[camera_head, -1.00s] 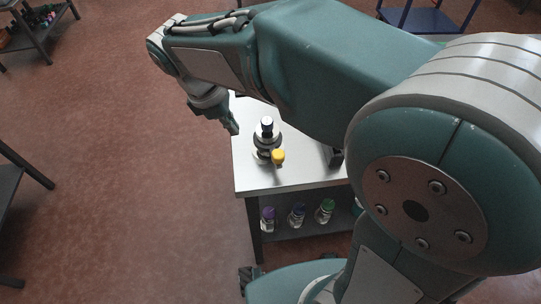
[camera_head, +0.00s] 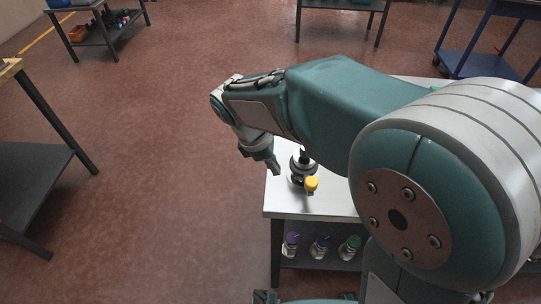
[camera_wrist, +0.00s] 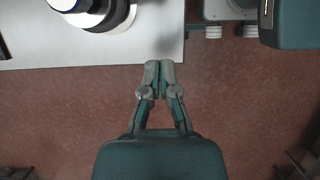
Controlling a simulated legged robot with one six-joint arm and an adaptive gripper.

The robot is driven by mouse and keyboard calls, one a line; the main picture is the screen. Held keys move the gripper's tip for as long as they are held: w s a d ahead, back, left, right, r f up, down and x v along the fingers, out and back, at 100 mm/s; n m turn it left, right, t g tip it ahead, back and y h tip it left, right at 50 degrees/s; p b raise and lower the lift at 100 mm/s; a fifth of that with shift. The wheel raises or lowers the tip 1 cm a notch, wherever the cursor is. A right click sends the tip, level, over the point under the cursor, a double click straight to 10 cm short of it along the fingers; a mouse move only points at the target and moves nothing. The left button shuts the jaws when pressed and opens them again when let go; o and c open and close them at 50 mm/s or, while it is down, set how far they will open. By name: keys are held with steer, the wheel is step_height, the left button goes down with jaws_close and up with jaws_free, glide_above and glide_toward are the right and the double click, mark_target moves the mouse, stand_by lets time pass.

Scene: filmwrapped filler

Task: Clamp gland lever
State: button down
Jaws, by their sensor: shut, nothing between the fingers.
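The device on the table, a dark and metal cylindrical fitting (camera_head: 298,168), stands upright near the table's left part. A yellow knob (camera_head: 311,184) sticks out toward the front at its lower side and looks like the lever's end. My gripper (camera_head: 275,169) points down just left of the device, apart from it. In the wrist view my gripper (camera_wrist: 160,64) is shut with its fingertips together and nothing between them, close to the table's edge. The device's round base (camera_wrist: 108,14) shows at the upper left there, cut off by the frame. The yellow knob is not in the wrist view.
The light-topped table (camera_head: 290,208) has a lower shelf with several colour-capped bottles (camera_head: 320,246). My arm hides the table's right part. A dark-legged bench (camera_head: 35,185) stands at the left. Open brown floor (camera_head: 175,190) lies between.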

mark_target(310, 181)
steer(key=x, duration=0.4)
steer(key=shift+d+f, duration=0.15)
steer(key=shift+f, duration=0.05)
steer(key=d, duration=0.3)
steer(key=shift+d, duration=0.3)
steer(key=shift+a, duration=0.15)
steer(key=shift+s+d+n, duration=0.1)
steer(key=shift+d+n, duration=0.3)
